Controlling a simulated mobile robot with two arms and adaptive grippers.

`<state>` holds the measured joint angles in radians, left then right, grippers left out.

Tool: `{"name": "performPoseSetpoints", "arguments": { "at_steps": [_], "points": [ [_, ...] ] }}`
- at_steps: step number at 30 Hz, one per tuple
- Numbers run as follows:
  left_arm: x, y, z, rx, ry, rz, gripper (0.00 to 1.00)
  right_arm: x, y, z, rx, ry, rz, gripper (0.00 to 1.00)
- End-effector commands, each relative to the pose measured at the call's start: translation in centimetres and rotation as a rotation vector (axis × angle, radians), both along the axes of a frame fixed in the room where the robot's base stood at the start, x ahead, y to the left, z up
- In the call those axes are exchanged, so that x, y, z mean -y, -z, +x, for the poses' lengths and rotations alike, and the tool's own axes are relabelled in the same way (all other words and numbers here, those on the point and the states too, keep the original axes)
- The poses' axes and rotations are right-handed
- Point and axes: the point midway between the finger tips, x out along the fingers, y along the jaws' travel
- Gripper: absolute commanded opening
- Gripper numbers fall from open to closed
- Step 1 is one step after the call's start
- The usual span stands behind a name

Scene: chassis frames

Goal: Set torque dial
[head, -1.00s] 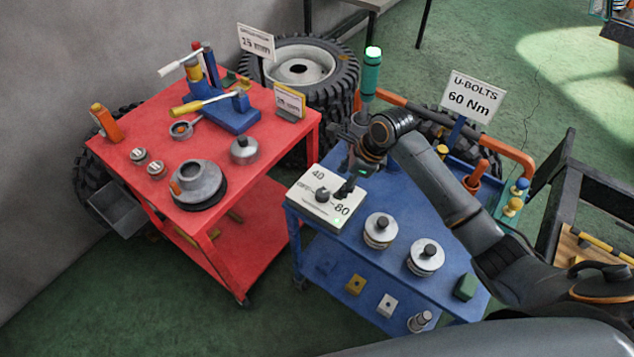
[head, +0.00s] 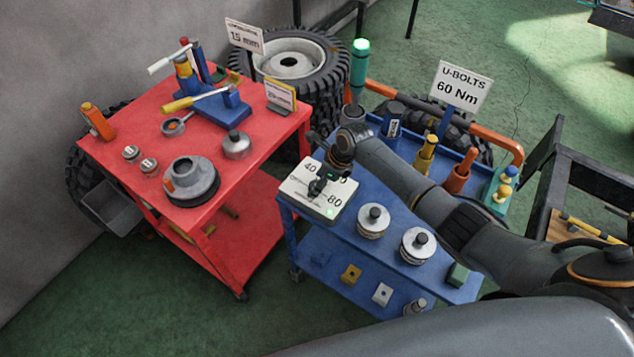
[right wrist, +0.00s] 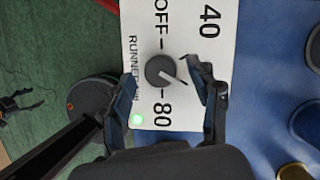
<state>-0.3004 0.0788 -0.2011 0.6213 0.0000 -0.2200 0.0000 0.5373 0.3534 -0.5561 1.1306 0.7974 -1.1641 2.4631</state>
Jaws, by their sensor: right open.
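The white torque dial box (head: 312,207) sits on the left end of the blue cart's top, with a green light on it. In the right wrist view its round dark knob (right wrist: 160,70) has a pale pointer line toward the lower right, to the right of the tick at 80. The markings OFF, 40 and 80 show; other markings may be hidden. My right gripper (head: 318,187) is over the box. In its wrist view the right gripper (right wrist: 161,75) is open, one finger on each side of the knob; I see gaps and no clear contact.
A sign (head: 461,87) reads U-BOLTS 60 Nm. Round metal weights (head: 373,221) stand right of the dial box. A green-topped tool (head: 359,68) stands upright behind my right wrist. A red cart (head: 250,195) with tools is to the left.

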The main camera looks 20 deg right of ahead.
Motion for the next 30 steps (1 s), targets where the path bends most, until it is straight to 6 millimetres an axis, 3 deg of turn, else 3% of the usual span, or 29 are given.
{"name": "performPoseSetpoints", "arguments": {
  "at_steps": [13, 14, 22, 30],
  "points": [
    [-0.22, 0.06, 0.02, 0.001, 0.000, 0.003, 0.63, -0.33, 1.08, 0.26, 0.001, 0.000, -0.001, 0.61],
    [-0.22, 0.06, 0.03, 0.001, 0.000, 0.003, 0.63, -0.33, 1.08, 0.26, 0.001, 0.000, -0.001, 0.59],
    [-0.23, 0.06, 0.02, 0.000, -0.001, 0.003, 0.63, -0.30, 1.07, 0.25, 0.001, 0.000, -0.001, 0.06],
    [-0.23, -0.53, 0.00, 0.000, -0.001, 0.003, 0.63, -0.37, 0.91, 0.24, 0.000, -0.026, 0.000, 0.06]
  ]
}}
